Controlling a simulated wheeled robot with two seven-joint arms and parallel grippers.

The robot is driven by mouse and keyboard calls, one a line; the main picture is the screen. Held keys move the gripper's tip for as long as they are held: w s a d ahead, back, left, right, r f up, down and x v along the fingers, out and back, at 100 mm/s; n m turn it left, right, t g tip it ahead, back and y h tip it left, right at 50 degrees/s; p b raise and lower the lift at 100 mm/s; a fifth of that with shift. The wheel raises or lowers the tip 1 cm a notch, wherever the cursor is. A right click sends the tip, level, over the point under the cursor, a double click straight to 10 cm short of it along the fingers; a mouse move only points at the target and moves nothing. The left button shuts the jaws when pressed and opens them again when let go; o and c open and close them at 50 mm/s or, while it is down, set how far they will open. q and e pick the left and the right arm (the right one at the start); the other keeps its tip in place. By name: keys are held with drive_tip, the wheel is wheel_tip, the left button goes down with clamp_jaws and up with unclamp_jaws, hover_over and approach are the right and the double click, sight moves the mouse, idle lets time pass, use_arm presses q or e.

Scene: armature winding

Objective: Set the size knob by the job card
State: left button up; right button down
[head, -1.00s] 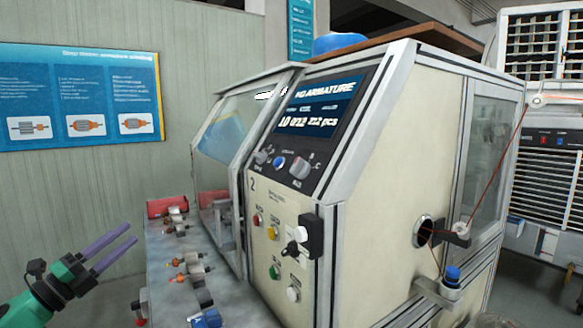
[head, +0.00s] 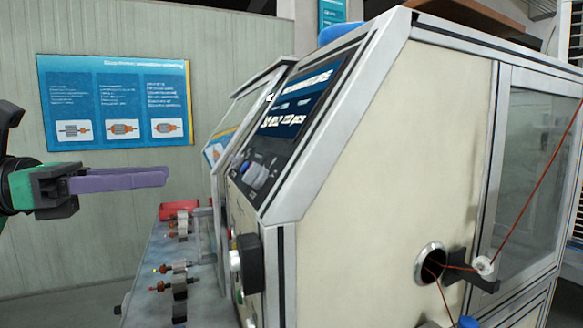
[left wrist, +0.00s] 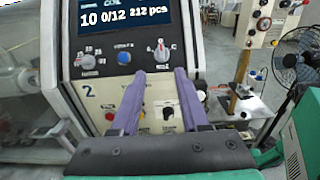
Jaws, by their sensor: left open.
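The machine's sloped control panel carries a display (left wrist: 125,17) reading "10 0/12 212 pcs". Below it are a grey knob (left wrist: 88,52) at left, a blue knob (left wrist: 124,46) in the middle and a pale knob (left wrist: 162,50) at right. Their labels are too small to read, so I cannot tell which is the size knob. The knobs show small in the head view (head: 247,171). My left gripper (head: 166,176) is open and empty, left of the panel and apart from it. No job card can be made out.
Below the knobs are a red button (left wrist: 110,115) and a black switch (left wrist: 168,112). A blue poster (head: 115,102) hangs behind. A red wire enters the side port (head: 430,263).

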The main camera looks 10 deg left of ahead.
sight(249, 168)
use_arm(q)
drive_tip(key=p+x, duration=0.2)
drive_tip(key=x, duration=0.2)
drive_tip(key=p+x, duration=0.2)
drive_tip(key=x, duration=0.2)
drive_tip(key=p+x, duration=0.3)
drive_tip(key=x, duration=0.1)
drive_tip(key=shift+d+r, duration=0.3)
drive_tip(key=shift+r, duration=0.05)
drive_tip(key=shift+d, duration=0.15)
drive_tip(key=shift+f, duration=0.15)
use_arm(e)
wheel_tip(249, 168, up, 8)
drive_tip(key=s+a, duration=0.1)
drive_tip(key=shift+a+f, duration=0.2)
drive_tip(key=shift+a, duration=0.2)
use_arm(q)
clamp_jaws()
use_arm(e)
drive_tip(key=shift+a, duration=0.15)
